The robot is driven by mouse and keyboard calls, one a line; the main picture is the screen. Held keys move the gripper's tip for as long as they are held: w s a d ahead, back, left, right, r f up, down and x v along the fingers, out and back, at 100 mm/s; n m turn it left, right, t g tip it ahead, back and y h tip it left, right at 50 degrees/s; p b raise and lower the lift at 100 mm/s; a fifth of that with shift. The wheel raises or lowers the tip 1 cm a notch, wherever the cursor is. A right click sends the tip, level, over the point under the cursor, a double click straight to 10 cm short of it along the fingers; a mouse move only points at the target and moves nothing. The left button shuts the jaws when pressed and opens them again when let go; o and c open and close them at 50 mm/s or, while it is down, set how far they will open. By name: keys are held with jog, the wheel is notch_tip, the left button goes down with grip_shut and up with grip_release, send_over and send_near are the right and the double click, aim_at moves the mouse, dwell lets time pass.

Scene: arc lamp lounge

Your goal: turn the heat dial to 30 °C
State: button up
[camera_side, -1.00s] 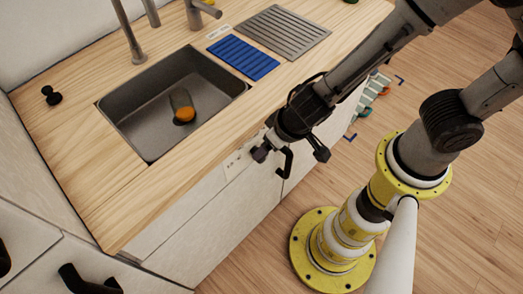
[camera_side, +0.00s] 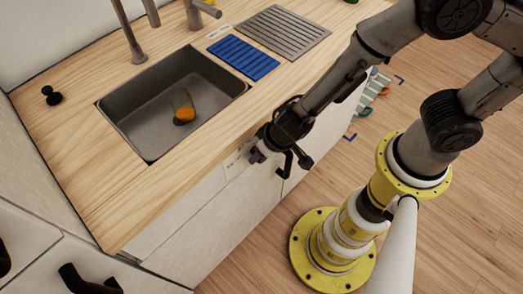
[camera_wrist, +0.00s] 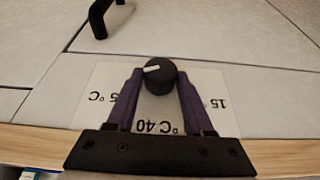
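The heat dial (camera_wrist: 158,80) is a round black knob with a white pointer line in the wrist view. The line points left and slightly down. Its white label plate (camera_wrist: 88,80) appears upside down, with 40 °C at the bottom, 15 at the right and a partly hidden number ending in 5 °C at the left. My gripper (camera_wrist: 161,76) has its two purple fingers on either side of the dial, apart and very close to its sides. Contact is not clear. In the side view my gripper (camera_side: 256,156) is at the front panel below the counter and hides the dial.
A black handle (camera_wrist: 98,20) shows above the dial in the wrist view. The wooden counter edge (camera_wrist: 30,142) runs below the plate.

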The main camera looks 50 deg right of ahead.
grip_shut()
jog(key=shift+a+h, duration=0.1)
jog(key=shift+h, duration=0.3)
jog(key=h, duration=0.2)
jog(key=shift+a+n+h, duration=0.3)
jog(key=shift+n+h, duration=0.1)
jog(key=h, duration=0.3)
jog(key=n+h, duration=0.1)
jog(key=h, duration=0.1)
jog(key=shift+a+f+t, duration=0.3)
jog(key=shift+f, duration=0.05)
jog(key=h, duration=0.2)
jog(key=n+h, duration=0.1)
jog(key=h, duration=0.1)
jog(key=shift+a+f+t, duration=0.15)
jog(key=shift+f+t, duration=0.15)
jog(key=h, duration=0.2)
jog(key=n+t+h, duration=0.1)
jog(key=shift+f+h, duration=0.2)
jog(key=shift+h, duration=0.2)
jog(key=shift+n+t, duration=0.3)
